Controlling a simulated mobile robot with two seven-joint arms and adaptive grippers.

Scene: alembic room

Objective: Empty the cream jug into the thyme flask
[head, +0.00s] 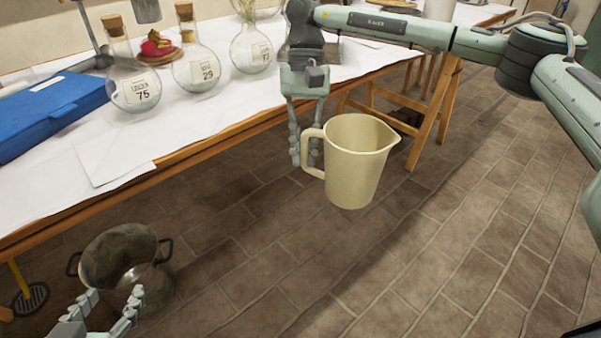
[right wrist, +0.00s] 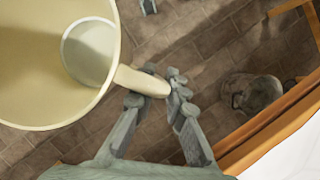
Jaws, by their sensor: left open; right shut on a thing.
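The cream jug (head: 356,165) hangs upright in front of the table, above the floor, its spout pointing right. My right gripper (head: 305,150) is shut on its handle. In the right wrist view the fingers (right wrist: 158,92) close on the handle, and the jug (right wrist: 40,90) shows a paler round area inside, either its bottom or contents. Round flasks stand on the table: one marked 75 (head: 133,88), one marked 29 (head: 196,68), one further right (head: 252,50). Their small name labels are too blurred to tell which is thyme. My left gripper (head: 108,310) is open and empty at lower left.
The table (head: 120,165) has a white top and wooden edge. A blue case (head: 55,110) lies at its left; a dish with red items (head: 157,46) stands behind the flasks. A metal pot (head: 125,262) is on the floor. Trestle legs (head: 440,110) stand right.

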